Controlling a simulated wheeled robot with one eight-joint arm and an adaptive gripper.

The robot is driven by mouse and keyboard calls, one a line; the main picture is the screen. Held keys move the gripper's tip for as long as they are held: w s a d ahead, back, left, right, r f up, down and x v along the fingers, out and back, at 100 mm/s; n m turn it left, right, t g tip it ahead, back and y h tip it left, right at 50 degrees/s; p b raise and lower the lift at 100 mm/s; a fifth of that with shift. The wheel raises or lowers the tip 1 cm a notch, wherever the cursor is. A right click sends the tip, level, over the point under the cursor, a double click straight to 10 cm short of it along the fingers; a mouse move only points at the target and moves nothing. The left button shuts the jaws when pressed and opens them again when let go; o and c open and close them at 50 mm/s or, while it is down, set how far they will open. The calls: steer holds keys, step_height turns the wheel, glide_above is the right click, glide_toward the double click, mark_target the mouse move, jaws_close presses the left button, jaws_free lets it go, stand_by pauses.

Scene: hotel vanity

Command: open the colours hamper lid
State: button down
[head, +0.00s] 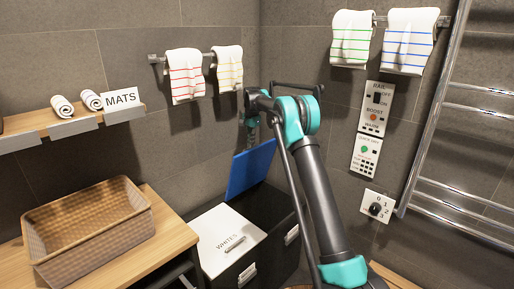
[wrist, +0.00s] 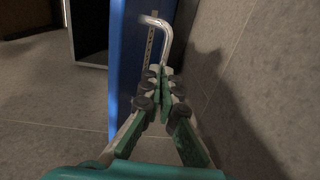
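The blue colours lid (head: 250,168) stands raised, steeply upright, at the back of the dark hamper (head: 275,212) in the head view. The compartment in front of it is open and dark. In the wrist view the lid (wrist: 138,60) is a tall blue panel seen along its edge, with a bent metal handle (wrist: 166,40) on its right face. My gripper (wrist: 162,72) has its fingers close together at the lower end of this handle and looks shut on it. The exact contact is hard to see. In the head view my arm largely hides the gripper.
The white WHITES lid (head: 228,238) lies shut beside the open compartment. A wicker basket (head: 90,228) stands on a wooden counter (head: 165,240) at left. Tiled walls, a towel bar (head: 155,58) and a heated rail (head: 430,120) surround the arm closely.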

steer(key=shift+w+a+f, duration=0.4)
steer(key=shift+a+f, duration=0.3)
steer(key=shift+a, duration=0.15)
steer(key=c, duration=2.1)
jaws_free()
steer(key=shift+o, duration=1.2)
steer(key=shift+w+a+f, duration=0.1)
steer(key=shift+w+f, duration=0.15)
steer(key=shift+f, duration=0.15)
steer(key=shift+o, duration=1.1)
steer(key=shift+r, duration=0.1)
steer(key=shift+s, duration=0.1)
